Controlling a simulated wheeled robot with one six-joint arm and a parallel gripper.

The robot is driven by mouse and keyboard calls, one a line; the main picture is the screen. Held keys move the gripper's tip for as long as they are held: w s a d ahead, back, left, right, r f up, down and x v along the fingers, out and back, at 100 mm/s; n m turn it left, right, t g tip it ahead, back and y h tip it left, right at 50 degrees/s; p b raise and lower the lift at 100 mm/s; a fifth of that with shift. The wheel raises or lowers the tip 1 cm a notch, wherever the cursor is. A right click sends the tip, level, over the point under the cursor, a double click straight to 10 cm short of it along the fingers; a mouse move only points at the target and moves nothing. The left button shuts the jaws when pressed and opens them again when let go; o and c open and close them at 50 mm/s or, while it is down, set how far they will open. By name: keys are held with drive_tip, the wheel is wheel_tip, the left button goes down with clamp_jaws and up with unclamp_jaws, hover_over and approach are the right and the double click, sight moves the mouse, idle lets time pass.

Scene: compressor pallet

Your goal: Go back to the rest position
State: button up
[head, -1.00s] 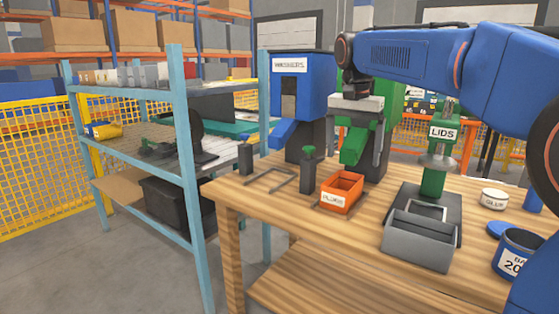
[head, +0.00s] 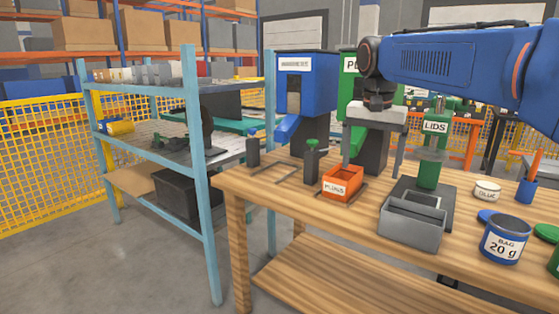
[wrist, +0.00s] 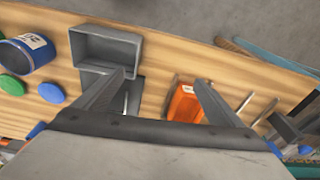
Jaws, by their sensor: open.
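My gripper (head: 373,165) hangs from my blue arm above the back of the wooden workbench (head: 300,205). Its two fingers point down, spread apart, in front of the green dispenser. In the wrist view my gripper (wrist: 160,80) is open, with bare bench top and part of a dark fixture between its fingers and nothing held. The orange plugs bin (wrist: 185,104) lies near the right finger and the grey open box (wrist: 106,46) near the left one.
On the bench stand the blue washers dispenser (head: 318,90), the green lids holder (head: 433,160), a glue tub (head: 487,190) and a blue bag can (head: 505,243). A blue-framed shelf (head: 203,210) stands at the left. Open floor lies in front.

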drive_tip(key=s+d+f+n+t, duration=0.1)
drive_tip(key=s+d+f+n, duration=0.2)
drive_tip(key=s+f, duration=0.8)
drive_tip(key=s+d+f+n+t, duration=0.2)
drive_tip(key=s+d+f+n, duration=0.1)
drive_tip(key=s+f, duration=0.9)
drive_tip(key=s, duration=0.4)
drive_tip(key=shift+s+f+y, duration=0.15)
drive_tip(key=shift+s+y, duration=0.15)
drive_tip(key=shift+s, duration=0.1)
